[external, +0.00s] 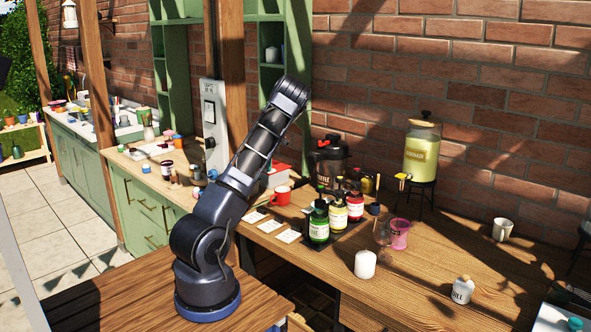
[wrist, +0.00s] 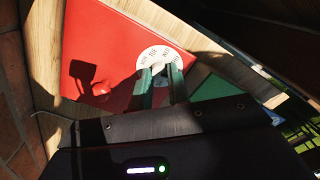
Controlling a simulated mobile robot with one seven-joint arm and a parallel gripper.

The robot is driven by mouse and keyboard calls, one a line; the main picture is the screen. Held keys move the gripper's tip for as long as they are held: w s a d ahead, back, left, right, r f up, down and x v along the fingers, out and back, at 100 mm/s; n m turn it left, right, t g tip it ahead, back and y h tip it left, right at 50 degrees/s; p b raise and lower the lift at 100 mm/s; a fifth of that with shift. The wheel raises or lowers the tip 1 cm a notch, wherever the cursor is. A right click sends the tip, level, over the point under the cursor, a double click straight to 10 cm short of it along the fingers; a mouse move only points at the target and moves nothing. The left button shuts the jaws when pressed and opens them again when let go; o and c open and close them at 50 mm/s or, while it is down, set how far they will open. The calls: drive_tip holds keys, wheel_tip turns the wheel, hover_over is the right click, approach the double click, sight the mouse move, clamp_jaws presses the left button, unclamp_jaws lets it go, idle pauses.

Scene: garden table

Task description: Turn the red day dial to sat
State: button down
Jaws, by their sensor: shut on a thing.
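The red day dial's red panel (wrist: 95,45) fills the upper left of the wrist view. A round white dial face (wrist: 160,52) with small dark day labels sits at its right side; I cannot read the labels surely. My gripper (wrist: 159,74) has its two green-tinted fingers over the lower part of this face, shut on the dial's knob, which is mostly hidden between them. In the external view, a bit of the red dial block (external: 284,169) shows beside my forearm. My fingers are hidden behind the arm there.
Several labelled bottles (external: 338,216), a dark pot (external: 328,158) and a lemonade dispenser (external: 421,155) stand to the right. A green thing (wrist: 212,88) lies right of the panel. A brick wall rises behind.

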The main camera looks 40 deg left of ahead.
drive_tip(key=m, duration=0.4)
drive_tip(key=shift+m, duration=1.7)
drive_tip(key=c, duration=1.3)
unclamp_jaws()
wheel_tip(320, 180, up, 11)
drive_tip(key=shift+w+f, duration=0.15)
drive_tip(key=shift+w, duration=0.05)
